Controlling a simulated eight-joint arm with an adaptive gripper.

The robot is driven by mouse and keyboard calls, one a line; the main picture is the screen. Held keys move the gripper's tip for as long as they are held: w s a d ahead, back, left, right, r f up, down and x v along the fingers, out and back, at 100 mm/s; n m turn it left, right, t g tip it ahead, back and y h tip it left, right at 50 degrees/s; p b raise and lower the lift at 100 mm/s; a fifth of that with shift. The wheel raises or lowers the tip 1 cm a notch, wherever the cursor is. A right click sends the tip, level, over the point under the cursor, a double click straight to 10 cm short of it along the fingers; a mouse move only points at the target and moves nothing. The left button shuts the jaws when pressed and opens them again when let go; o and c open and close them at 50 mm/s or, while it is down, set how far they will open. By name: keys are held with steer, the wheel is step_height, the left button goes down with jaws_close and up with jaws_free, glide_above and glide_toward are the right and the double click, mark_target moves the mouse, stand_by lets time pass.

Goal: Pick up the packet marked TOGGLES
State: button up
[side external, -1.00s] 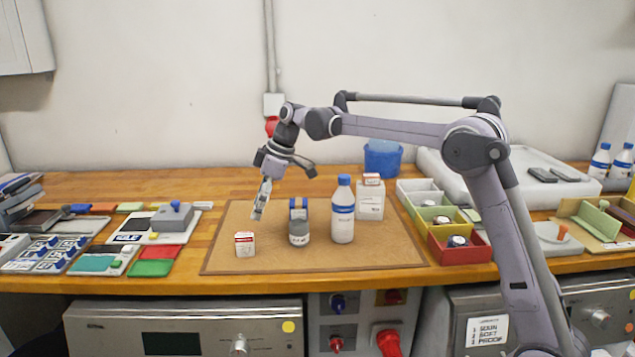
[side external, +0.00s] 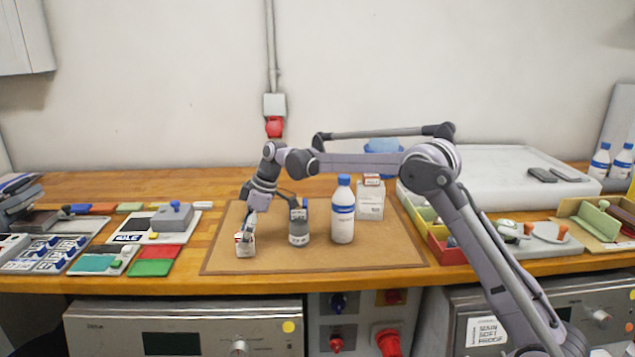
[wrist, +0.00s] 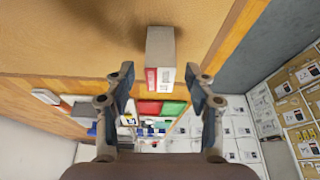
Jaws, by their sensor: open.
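A small white packet with a red label (side external: 245,249) stands upright on the brown board (side external: 390,256), near its front left. Its print is too small to read as TOGGLES. In the wrist view the packet (wrist: 160,60) shows a grey side and a red-and-white face, ahead of and between the fingertips. My gripper (side external: 247,229) points down at the packet's top in the side view. It is open and empty, with a finger (wrist: 127,75) on each side of the packet's line. I cannot tell whether the fingers touch it.
Coloured pads (side external: 150,267) lie left of the board. The board's front strip is clear.

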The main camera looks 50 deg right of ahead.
steer(key=shift+x, duration=1.45)
steer(key=shift+c, duration=0.3)
jaws_close()
steer(key=shift+r, duration=0.15)
